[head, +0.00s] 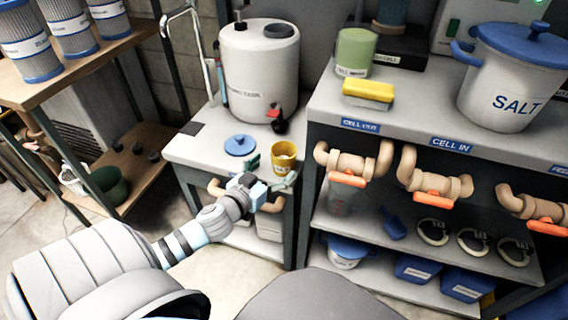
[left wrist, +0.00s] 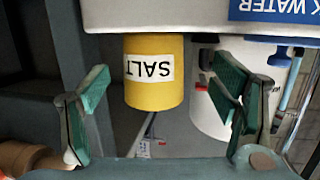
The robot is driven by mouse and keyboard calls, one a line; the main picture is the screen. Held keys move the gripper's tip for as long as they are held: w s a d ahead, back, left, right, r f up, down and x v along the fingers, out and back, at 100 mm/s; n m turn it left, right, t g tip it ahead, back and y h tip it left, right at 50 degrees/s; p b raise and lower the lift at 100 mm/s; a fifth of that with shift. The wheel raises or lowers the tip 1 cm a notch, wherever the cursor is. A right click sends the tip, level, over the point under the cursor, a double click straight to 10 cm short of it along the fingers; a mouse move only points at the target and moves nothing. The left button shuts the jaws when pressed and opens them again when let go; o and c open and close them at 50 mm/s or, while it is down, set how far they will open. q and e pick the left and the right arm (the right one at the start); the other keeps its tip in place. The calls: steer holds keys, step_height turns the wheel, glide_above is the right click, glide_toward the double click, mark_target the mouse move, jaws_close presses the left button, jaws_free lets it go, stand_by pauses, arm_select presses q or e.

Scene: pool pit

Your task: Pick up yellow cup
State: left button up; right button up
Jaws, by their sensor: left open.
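The yellow cup (head: 285,162) stands upright on the small white table (head: 200,150), near its right edge. In the left wrist view, which is upside down, the cup (left wrist: 153,92) has a white SALT label. My left gripper (head: 271,172) is just in front of the cup, with its green-padded fingers apart. In the left wrist view the open gripper (left wrist: 162,85) has a finger on either side of the cup, with gaps to both. I cannot tell how far the fingertips reach along it. My right gripper is out of view.
A blue lid (head: 240,145) lies left of the cup, and a large white tank (head: 259,75) with a tap stands behind. The taller counter (head: 420,115) rises to the right, with a yellow sponge-like block (head: 368,91) and a SALT pot (head: 510,85).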

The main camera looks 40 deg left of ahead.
mark_target(289, 156)
arm_select(q)
steer(key=x, duration=0.1)
steer(key=b+x, duration=0.1)
steer(key=x, duration=0.2)
steer(key=shift+w+d+f+b, duration=0.15)
steer(key=shift+w+d+b, duration=0.15)
steer(key=shift+d+b, duration=0.1)
steer(key=shift+w+a, duration=0.1)
steer(key=shift+w, duration=0.25)
steer(key=c, duration=1.3)
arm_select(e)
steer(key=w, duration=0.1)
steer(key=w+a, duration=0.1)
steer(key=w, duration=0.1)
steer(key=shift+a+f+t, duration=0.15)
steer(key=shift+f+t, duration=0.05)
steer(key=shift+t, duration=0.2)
arm_select(q)
steer(key=shift+c, duration=0.2)
